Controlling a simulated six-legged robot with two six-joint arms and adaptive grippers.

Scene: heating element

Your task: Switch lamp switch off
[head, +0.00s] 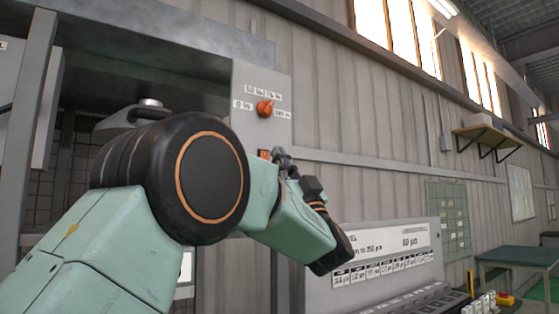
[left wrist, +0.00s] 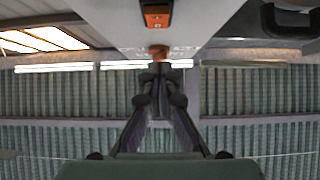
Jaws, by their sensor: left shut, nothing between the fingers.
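A grey control panel (head: 243,82) carries an orange rotary knob (head: 265,108) with small white labels around it. Below the knob is a small orange switch (head: 264,154), partly hidden by my left arm. In the left wrist view, the orange switch (left wrist: 156,16) sits in a black housing at the top, and the knob (left wrist: 158,51) shows just beyond my fingertips. No lettering tells which is the lamp switch. My left gripper (left wrist: 158,70) is shut and empty, close to the panel; contact cannot be told. In the head view, the left gripper (head: 283,155) is beside the switch. My right gripper is out of view.
A console (head: 385,240) with a white labelled face and rows of keys stands at lower right. A grey metal frame (head: 160,32) surrounds the left side. A wall shelf (head: 488,133) and a green table (head: 517,254) are farther back.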

